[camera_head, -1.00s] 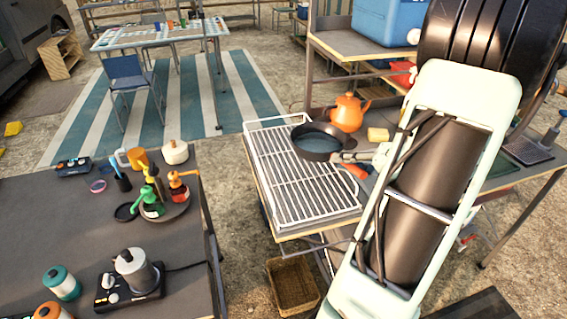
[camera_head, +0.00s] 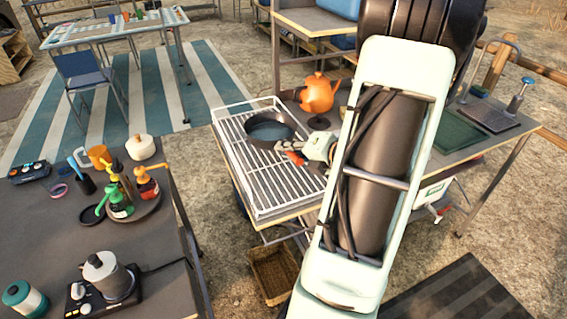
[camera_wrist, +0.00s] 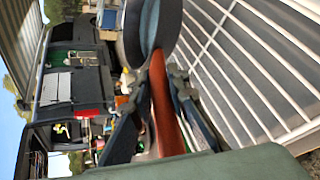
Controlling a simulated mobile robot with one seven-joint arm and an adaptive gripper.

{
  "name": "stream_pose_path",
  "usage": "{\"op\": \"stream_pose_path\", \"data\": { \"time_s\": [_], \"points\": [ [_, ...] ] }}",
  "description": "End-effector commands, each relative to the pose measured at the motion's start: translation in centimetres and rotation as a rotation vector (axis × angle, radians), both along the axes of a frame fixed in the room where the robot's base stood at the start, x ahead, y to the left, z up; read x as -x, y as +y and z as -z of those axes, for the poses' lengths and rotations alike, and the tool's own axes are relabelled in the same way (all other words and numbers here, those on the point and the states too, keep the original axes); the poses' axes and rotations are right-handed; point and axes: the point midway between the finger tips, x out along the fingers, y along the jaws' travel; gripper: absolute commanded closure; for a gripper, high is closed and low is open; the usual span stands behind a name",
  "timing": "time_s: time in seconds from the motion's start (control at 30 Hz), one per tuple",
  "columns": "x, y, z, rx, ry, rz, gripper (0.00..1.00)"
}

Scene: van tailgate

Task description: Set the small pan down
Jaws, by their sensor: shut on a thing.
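The small pan (camera_head: 270,129) is dark with a blue-grey inside. It is over the back part of the white wire rack (camera_head: 262,205) on the side table. I cannot tell whether its base touches the bars. In the wrist view the pan (camera_wrist: 150,28) is at the top, and its red-orange handle (camera_wrist: 160,95) runs down between the fingers. My gripper (camera_wrist: 158,95) is shut on the handle. In the head view my gripper (camera_head: 298,152) is partly hidden by my arm.
An orange kettle (camera_head: 318,95) stands close behind the pan, to the right. A green tray (camera_head: 455,132) lies farther right. A table with bottles and a moka pot (camera_head: 108,275) is at left. A basket (camera_head: 275,272) sits below. The rack's front part is bare.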

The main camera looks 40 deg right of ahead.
Motion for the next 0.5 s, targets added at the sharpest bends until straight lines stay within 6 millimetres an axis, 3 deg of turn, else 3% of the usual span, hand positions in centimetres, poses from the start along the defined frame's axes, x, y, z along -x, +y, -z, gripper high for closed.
{"op": "stream_pose_path", "data": {
  "time_s": [0.33,0.5],
  "points": [
    [-0.9,0.6,3.7,-0.001,-0.001,0.000,1.00],
    [-0.9,0.6,4.1,0.002,-0.004,0.000,1.00]
  ]
}}
